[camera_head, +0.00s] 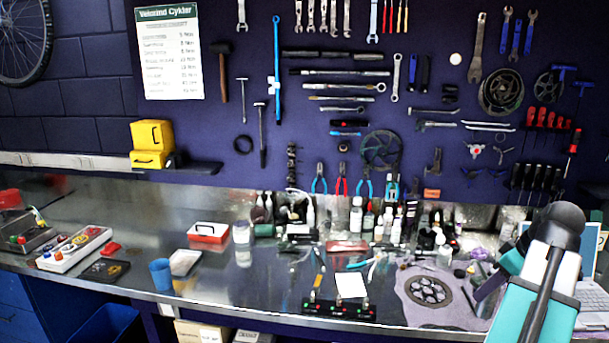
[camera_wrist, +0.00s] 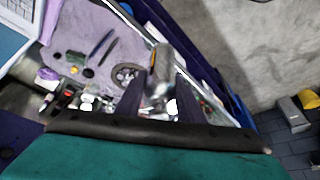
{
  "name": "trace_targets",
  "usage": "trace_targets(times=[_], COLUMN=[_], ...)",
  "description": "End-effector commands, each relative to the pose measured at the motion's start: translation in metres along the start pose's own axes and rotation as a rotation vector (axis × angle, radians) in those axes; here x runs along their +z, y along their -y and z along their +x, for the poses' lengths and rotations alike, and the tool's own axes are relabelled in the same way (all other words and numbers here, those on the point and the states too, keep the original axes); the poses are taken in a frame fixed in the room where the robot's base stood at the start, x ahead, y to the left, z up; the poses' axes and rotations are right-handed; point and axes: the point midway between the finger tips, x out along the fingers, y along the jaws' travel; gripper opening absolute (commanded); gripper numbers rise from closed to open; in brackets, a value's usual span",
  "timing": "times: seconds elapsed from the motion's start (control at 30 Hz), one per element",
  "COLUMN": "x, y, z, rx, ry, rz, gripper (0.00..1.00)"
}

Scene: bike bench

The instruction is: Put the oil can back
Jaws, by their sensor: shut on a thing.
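In the wrist view, my gripper (camera_wrist: 160,98) has its two dark fingers on either side of a silvery, rounded metal thing, which looks like the oil can (camera_wrist: 162,76). The gripper is shut on it. The can's lower part is partly hidden by the fingers and the dark wrist edge, and its spout cannot be made out. In the head view, my teal arm stands at the right edge, over the right end of the bench (camera_head: 215,280). The held can cannot be made out there.
A purple cloth (camera_head: 412,307) with a round chainring lies below the arm, beside a laptop (camera_head: 590,285). Several bottles (camera_head: 357,215) crowd the back of the bench. A blue cup (camera_head: 160,275) and a red-and-white box (camera_head: 207,233) stand at the left. Bare steel lies around them.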

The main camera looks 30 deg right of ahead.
Motion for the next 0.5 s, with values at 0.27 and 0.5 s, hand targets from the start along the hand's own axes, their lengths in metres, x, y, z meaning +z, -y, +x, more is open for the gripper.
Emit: trace_targets(times=[0.27,0.5], x=[-0.045,-0.083], y=[0.028,0.059], z=[0.031,0.057], rx=[-0.04,-0.076], ry=[-0.001,0.0], rz=[-0.097,-0.184], gripper=[0.0,0.0])
